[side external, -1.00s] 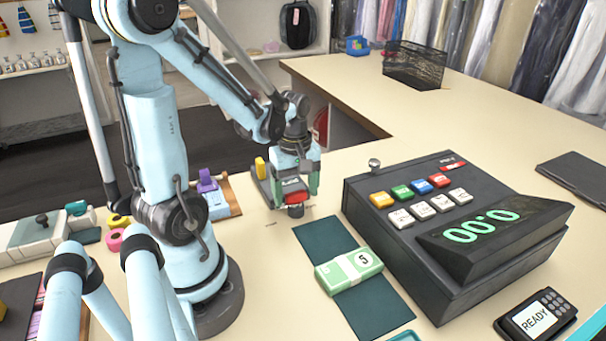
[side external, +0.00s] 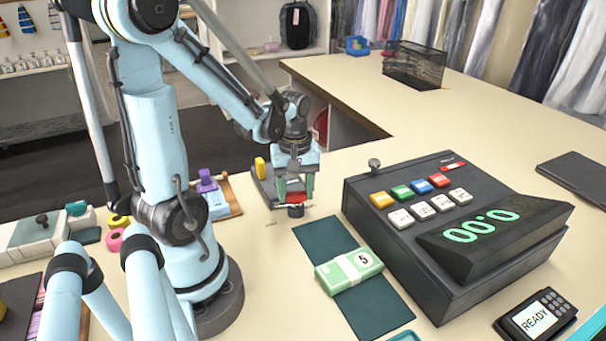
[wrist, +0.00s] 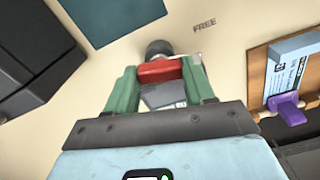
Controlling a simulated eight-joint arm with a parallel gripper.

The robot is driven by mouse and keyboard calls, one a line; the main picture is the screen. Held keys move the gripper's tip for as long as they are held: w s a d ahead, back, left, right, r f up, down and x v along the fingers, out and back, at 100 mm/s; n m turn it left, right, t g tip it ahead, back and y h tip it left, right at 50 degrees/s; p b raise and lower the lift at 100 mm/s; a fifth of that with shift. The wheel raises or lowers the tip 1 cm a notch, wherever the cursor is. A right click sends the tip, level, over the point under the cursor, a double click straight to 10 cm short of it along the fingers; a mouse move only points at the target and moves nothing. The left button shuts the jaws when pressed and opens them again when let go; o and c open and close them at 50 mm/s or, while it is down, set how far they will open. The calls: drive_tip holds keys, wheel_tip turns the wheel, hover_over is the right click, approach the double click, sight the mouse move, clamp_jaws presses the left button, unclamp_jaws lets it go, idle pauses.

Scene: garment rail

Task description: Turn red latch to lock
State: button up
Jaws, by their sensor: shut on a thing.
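The red latch (wrist: 160,72) is between the two green fingers of my gripper (side external: 296,190), which is shut on it. In the wrist view, a dark round knob (wrist: 158,48) sits at the latch's far end. The word FREE (wrist: 204,25) is printed on the counter to the right of the knob. In the side view the red latch (side external: 293,198) shows low between the fingers, partly hidden by them. Part of a grey block (wrist: 163,95) shows between the fingers behind the latch.
A dark till (side external: 450,235) stands to the right. A dark green mat (side external: 325,240) with a banknote bundle (side external: 349,269) lies in front. A wooden tray with a purple stamp (side external: 207,182) is to the left.

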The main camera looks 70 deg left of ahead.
sight(296, 193)
drive_tip(key=m, duration=0.4)
drive_tip(key=shift+m, duration=0.3)
drive_tip(key=m, duration=0.3)
drive_tip(key=shift+m, duration=0.3)
drive_tip(key=m, duration=0.7)
drive_tip(key=o, duration=1)
drive_tip(key=shift+o, duration=0.2)
wheel_tip(296, 193, up, 12)
drive_tip(key=shift+d, duration=0.1)
idle(0.4)
